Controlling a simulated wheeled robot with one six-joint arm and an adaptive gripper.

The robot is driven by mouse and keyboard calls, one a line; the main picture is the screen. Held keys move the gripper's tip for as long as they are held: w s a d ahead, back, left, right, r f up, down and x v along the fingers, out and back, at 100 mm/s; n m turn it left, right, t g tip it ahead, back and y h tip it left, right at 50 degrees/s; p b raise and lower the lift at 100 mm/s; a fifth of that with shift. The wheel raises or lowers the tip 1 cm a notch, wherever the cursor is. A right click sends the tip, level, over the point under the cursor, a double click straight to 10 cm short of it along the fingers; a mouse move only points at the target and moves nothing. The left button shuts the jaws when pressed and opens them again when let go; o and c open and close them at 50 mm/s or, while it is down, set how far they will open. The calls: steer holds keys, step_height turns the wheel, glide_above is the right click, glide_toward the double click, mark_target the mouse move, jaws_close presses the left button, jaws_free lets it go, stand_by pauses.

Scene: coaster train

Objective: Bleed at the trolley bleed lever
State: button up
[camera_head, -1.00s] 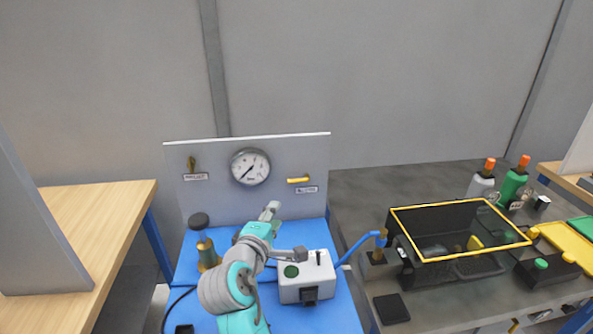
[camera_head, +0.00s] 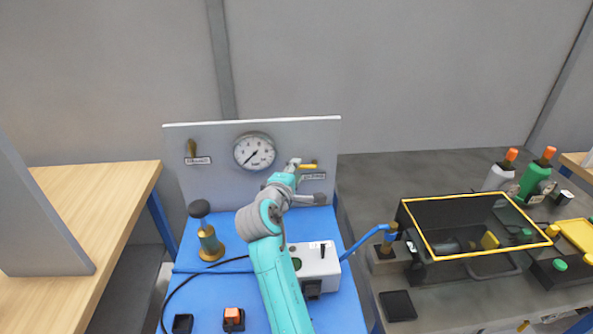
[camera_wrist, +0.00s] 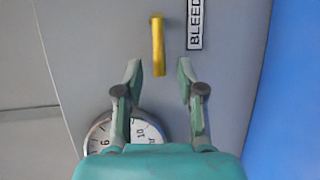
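The yellow bleed lever (camera_wrist: 158,46) shows in the wrist view on the grey panel, beside a label reading BLEED (camera_wrist: 195,22). In the head view the lever (camera_head: 309,166) is partly hidden behind my gripper (camera_head: 294,164), at the panel's right side. In the wrist view my gripper (camera_wrist: 158,75) is open, its two fingers spread to either side of the line of the lever. The lever's lower end lies about between the fingertips in the picture; I see no contact. The round gauge (camera_head: 254,151) is on the panel, its needle pointing low left.
The panel (camera_head: 225,180) stands behind the blue trolley top (camera_head: 237,281). A brass valve (camera_head: 191,148) is at its left. A black-knobbed brass fitting (camera_head: 208,240) and a white box (camera_head: 318,262) stand on the trolley. A yellow-rimmed black bin (camera_head: 412,222) is to the right.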

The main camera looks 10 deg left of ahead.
steer(key=shift+w+d+f, duration=0.1)
steer(key=shift+w, duration=0.55)
jaws_close()
